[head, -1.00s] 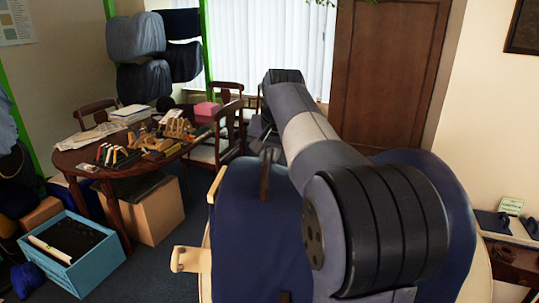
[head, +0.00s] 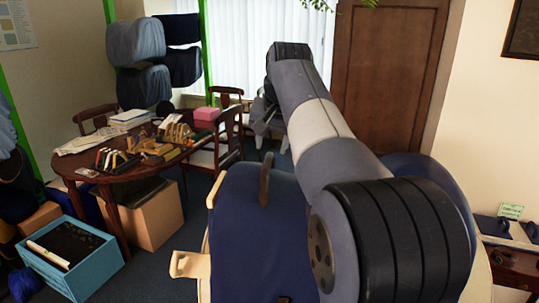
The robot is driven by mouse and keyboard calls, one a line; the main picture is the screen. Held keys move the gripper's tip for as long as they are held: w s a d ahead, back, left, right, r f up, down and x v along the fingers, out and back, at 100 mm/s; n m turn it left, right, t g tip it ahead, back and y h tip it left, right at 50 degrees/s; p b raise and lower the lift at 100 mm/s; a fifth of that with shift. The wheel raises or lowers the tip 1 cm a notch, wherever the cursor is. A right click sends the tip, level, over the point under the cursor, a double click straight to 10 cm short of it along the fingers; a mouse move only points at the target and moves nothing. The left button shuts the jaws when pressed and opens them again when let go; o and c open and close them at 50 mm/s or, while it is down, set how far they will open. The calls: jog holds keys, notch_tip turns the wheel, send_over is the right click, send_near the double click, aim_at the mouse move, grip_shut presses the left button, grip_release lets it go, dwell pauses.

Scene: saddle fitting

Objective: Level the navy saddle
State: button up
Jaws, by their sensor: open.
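The navy saddle (head: 245,235) stands in the lower middle of the head view. A brown upright piece (head: 265,180) rises at its far edge. Another part of the saddle (head: 455,190) shows on the right, behind my arm. My arm crosses the saddle and hides its middle, so I cannot tell how far it tilts. Pale wood (head: 190,264) shows along its left side. My gripper (head: 270,128) is small and dark at the arm's far end, beyond the saddle's far edge and apart from it. It is open, with nothing seen between its fingers.
A round wooden table (head: 120,182) with tools and papers stands at left, with chairs (head: 228,140) around it. A cardboard box (head: 150,215) and a blue crate (head: 70,258) sit on the floor. A side table (head: 515,262) stands at right.

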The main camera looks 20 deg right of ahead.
aim_at(269, 159)
jog(key=v, duration=0.4)
jog(key=shift+s+r, duration=0.1)
jog(key=shift+r, duration=0.05)
jog(key=x, duration=1.1)
jog(key=shift+w+d+r+p, duration=0.1)
jog(key=shift+w+d+p, duration=0.25)
jog(key=shift+w+p, duration=0.35)
jog(key=shift+s, duration=0.1)
